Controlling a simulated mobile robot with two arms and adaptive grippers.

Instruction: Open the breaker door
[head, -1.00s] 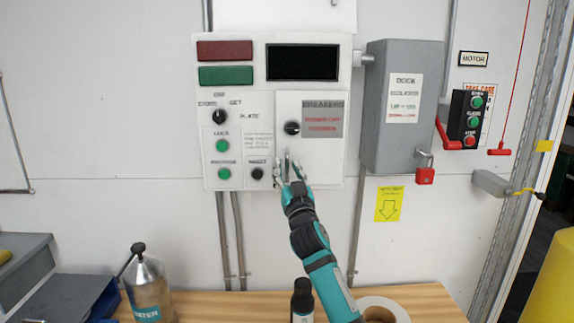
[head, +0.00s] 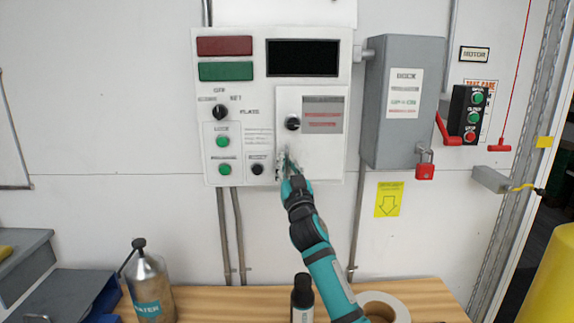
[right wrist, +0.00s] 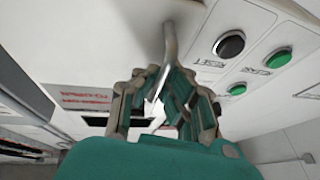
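The breaker door (head: 315,158) is a white panel with a black knob (head: 292,123) and a grey and red label, on the white control box (head: 258,100). It looks shut, flush with the box. Its metal bar handle (right wrist: 170,42) is at the door's lower left. My right gripper (head: 284,160) is at the handle. In the right wrist view, its fingers (right wrist: 166,85) have drawn together on both sides of the bar and appear shut on it. In the head view the fingers mostly hide the handle. My left gripper is not in view.
A grey box (head: 403,105) with a red padlock (head: 425,171) is right of the control box. Green buttons (head: 223,141) sit left of the door. Below, a wooden bench (head: 235,298) bears a metal bottle (head: 149,287), a black bottle (head: 302,297) and a tape roll (head: 384,306).

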